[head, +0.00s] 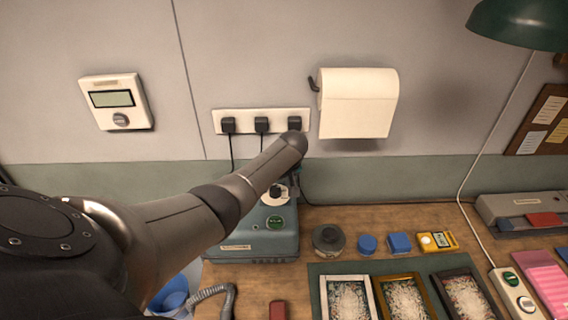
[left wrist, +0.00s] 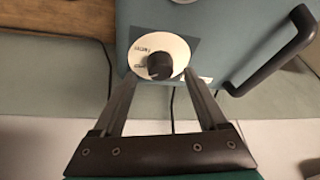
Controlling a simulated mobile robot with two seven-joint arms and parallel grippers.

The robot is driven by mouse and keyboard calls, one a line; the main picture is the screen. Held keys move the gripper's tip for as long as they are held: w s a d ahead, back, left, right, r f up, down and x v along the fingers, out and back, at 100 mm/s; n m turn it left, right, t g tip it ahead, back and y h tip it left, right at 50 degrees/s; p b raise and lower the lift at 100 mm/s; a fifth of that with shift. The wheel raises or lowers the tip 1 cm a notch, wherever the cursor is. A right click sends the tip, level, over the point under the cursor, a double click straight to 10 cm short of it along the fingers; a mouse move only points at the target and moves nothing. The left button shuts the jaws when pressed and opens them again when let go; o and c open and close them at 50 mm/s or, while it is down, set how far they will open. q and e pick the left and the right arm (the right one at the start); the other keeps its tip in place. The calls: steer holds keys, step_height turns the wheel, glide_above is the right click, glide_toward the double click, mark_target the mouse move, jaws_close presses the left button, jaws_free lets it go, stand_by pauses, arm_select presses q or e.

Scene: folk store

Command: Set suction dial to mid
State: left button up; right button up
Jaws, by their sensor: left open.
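The suction dial is a black knob (left wrist: 160,66) on a round white plate with small lettering, set on a teal machine (left wrist: 225,30). In the head view the knob (head: 275,190) shows on top of the teal machine (head: 255,240), just beside my left arm. My left gripper (left wrist: 161,76) is open, with its two fingers pointing at the dial and their tips at either side of the plate's near edge. The knob appears between and beyond the tips, and I see no clear contact. In the head view my arm hides most of that gripper. My right gripper is not in view.
A dark handle (left wrist: 275,55) sticks out from the machine. Behind it are a wall outlet strip (head: 262,122) with cords and a paper roll (head: 357,103). To the right stand a round tin (head: 328,239), small blue items and framed pieces on the bench. A hose (head: 215,292) lies in front.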

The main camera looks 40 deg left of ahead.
arm_select(q)
steer(key=p+v, duration=0.1)
steer(key=v, duration=1.2)
steer(key=shift+p, duration=0.35)
steer(key=shift+s+f, duration=0.1)
steer(key=shift+f, duration=0.05)
